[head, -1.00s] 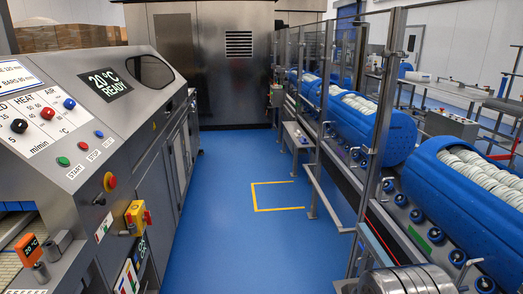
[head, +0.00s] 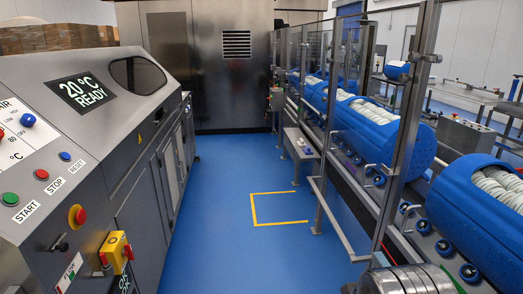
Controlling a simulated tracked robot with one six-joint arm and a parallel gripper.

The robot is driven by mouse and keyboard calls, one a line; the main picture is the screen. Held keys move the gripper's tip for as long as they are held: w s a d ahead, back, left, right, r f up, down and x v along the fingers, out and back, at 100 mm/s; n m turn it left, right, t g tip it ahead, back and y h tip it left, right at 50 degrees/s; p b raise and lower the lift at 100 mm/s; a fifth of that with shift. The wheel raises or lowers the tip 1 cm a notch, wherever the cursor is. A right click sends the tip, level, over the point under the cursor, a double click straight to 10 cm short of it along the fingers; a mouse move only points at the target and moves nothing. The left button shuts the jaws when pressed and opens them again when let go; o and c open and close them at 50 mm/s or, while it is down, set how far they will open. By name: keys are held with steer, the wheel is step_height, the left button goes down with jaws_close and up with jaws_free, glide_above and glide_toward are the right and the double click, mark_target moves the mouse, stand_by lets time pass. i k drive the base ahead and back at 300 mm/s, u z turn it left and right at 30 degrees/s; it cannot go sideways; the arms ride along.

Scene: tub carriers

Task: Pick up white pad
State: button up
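I cannot pick out a white pad for certain. A small pale item (head: 304,144), too small to identify, lies on a low grey stand (head: 296,136) beside the line on the right. White rolled or folded pieces (head: 497,188) fill the open tops of the blue tubs (head: 452,213) on that line; I cannot tell whether any is a pad. My gripper is not in view.
A steel machine with a control panel (head: 70,140) runs along the left. Glass guard panels on steel posts (head: 405,120) stand along the right line. The blue floor (head: 225,220) between is clear, with a yellow marking (head: 255,222). A steel cabinet (head: 222,65) closes the far end.

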mark_target(301, 143)
steer(key=i, duration=5.75)
